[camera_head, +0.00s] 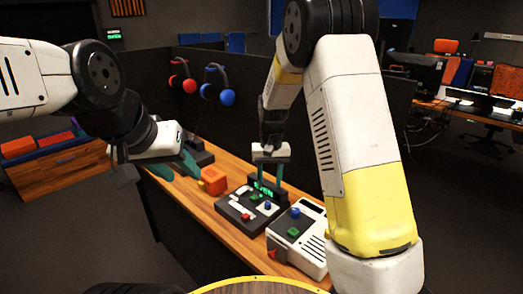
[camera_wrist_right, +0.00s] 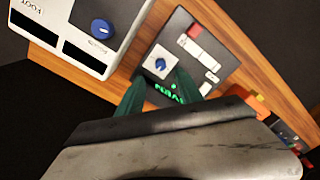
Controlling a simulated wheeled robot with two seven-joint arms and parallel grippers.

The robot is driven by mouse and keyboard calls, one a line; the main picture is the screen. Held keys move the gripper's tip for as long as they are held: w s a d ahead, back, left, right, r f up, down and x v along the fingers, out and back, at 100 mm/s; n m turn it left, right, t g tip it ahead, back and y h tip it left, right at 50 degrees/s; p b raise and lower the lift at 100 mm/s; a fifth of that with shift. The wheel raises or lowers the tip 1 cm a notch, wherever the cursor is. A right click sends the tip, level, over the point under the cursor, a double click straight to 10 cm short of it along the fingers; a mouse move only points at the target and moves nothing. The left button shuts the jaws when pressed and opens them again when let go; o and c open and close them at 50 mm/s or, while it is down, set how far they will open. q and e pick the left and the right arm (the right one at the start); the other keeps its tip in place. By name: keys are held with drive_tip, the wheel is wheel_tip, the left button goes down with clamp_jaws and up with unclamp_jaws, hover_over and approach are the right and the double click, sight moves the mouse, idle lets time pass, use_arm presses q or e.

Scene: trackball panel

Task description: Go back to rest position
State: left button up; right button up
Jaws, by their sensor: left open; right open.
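My left gripper (camera_head: 182,166) is on the left in the head view, open, with teal fingers over the far left part of the wooden bench. Nothing shows between its fingers. My right gripper (camera_head: 270,172) is open above the back of the black trackball panel (camera_head: 229,211), its teal fingers pointing down on either side of the green lit display (camera_head: 263,186). In the right wrist view its fingers (camera_wrist_right: 158,94) frame the panel's green display (camera_wrist_right: 170,92). A blue knob (camera_wrist_right: 160,64) on a white square sits on the panel. I cannot tell whether the fingers touch the panel.
A white device (camera_head: 313,254) with blue, green and red controls stands right of the panel. An orange box (camera_head: 213,180) stands to its left. A dark partition (camera_head: 233,117) with red headphones (camera_head: 183,83) and blue headphones (camera_head: 217,92) rises behind the bench (camera_head: 180,196).

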drive_tip(key=s+d+r+t+y, duration=0.1)
drive_tip(key=s+d+r+t, duration=0.15)
drive_tip(key=s+r, duration=0.45)
drive_tip(key=s+d+r+t+y, duration=0.1)
drive_tip(key=s+d+r, duration=0.35)
drive_tip(key=r, duration=0.45)
drive_tip(key=s+d+r+t, duration=0.1)
drive_tip(key=s+r, duration=0.1)
drive_tip(key=s, duration=0.4)
drive_tip(key=s+d+r+t, duration=0.1)
drive_tip(key=s+r, duration=0.1)
drive_tip(key=s, duration=0.5)
drive_tip(key=shift+d+r+t, duration=0.15)
drive_tip(key=shift+r+t, duration=0.2)
idle(0.3)
